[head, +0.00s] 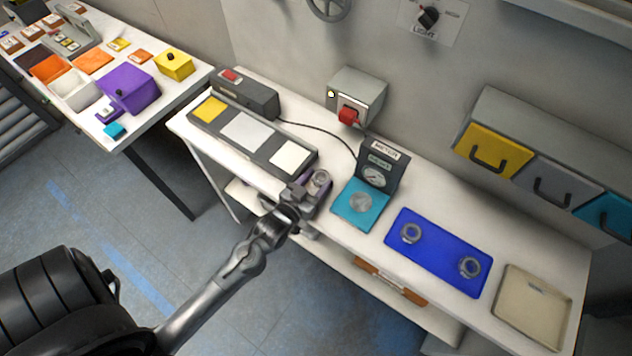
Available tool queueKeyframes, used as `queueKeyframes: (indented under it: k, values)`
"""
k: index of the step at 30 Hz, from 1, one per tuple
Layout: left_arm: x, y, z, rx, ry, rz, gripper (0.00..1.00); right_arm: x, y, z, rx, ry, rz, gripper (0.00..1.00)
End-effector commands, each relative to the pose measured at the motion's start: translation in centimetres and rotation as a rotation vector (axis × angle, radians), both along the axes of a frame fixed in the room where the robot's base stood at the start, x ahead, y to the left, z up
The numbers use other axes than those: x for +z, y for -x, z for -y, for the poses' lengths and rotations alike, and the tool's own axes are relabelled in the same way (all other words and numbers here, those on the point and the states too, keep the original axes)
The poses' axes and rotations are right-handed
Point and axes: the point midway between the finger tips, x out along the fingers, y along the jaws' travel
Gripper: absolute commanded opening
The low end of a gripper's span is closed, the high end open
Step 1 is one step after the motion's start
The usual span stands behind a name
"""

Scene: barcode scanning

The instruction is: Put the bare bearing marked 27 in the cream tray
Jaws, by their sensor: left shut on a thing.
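My left gripper (307,190) is shut on a round grey metal bearing (320,179) at the front edge of the bench, just left of the teal meter plate. A purple object shows partly beneath and beside it, mostly hidden by the gripper. Two more ring-shaped grey bearings, one left (411,233) and one right (469,266), sit apart on a blue mat (436,262). No number can be read on any bearing. The cream tray (511,312) lies at the bench's right end, with only a small faint mark inside. My right gripper is not in view.
The teal meter (347,213) with its upright dark dial stands between my gripper and the blue mat. A grey panel with yellow, pale grey and cream pads (270,152) is on the left. A red-buttoned box (358,96) and drawers (490,150) are on the wall.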

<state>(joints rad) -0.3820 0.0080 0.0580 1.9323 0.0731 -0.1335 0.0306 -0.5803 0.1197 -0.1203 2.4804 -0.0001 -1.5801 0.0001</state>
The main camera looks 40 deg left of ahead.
Motion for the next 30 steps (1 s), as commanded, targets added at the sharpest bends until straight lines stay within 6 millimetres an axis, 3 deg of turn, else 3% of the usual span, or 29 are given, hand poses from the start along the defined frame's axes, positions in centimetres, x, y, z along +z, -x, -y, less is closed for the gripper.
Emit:
queueKeyframes:
  k: [11,12,14,25,30]
  values:
    - [-0.3,0.0,0.0,0.0,0.0,0.001,0.14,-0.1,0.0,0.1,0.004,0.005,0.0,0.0]
    - [-0.3,0.0,0.0,0.0,0.0,0.001,0.57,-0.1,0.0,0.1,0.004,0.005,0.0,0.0]
    - [-0.3,0.0,0.0,0.0,0.0,0.001,0.65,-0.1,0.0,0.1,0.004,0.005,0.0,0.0]
    - [0.1,0.0,0.0,0.0,0.0,0.001,0.65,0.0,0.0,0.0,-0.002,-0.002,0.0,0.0]
    - [0.2,1.7,0.2,0.0,0.0,-0.002,0.65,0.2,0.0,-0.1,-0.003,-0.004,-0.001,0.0]
